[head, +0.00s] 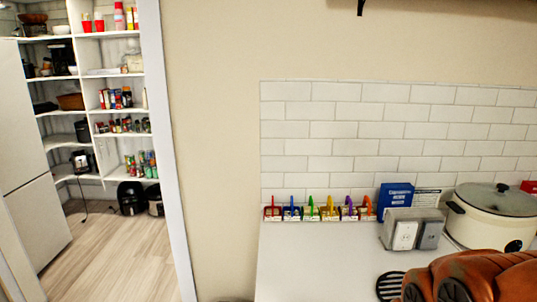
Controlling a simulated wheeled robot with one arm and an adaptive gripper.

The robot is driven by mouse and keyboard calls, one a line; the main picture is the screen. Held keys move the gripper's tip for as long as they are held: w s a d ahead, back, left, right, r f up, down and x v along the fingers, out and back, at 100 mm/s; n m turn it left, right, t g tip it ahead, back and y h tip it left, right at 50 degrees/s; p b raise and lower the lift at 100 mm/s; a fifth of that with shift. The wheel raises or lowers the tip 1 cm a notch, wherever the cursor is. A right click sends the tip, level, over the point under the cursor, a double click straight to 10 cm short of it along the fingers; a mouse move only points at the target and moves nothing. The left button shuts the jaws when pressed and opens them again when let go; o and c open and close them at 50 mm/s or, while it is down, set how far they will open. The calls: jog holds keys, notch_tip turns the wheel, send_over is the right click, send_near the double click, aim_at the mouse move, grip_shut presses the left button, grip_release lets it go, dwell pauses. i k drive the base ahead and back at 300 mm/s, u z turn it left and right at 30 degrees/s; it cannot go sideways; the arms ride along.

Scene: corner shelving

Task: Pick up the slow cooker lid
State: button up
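The slow cooker (482,229) is cream coloured and stands on the counter at the right of the head view, close to the tiled wall. Its lid (497,199) is a dark, see-through disc with a small knob, and it sits on top of the cooker. The cooker's right side is cut off by the picture edge, and a rounded orange-brown object hides part of its lower front.
The orange-brown object (478,276) fills the lower right corner. A grey outlet box (405,231) and blue box (395,198) stand left of the cooker. Several colourful small items line the wall. A black slotted disc (389,286) lies in front. The counter's left part (310,265) is clear.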

aim_at(501, 199)
jog(key=z, duration=2.8)
jog(key=i, duration=2.55)
jog(key=u, duration=3.65)
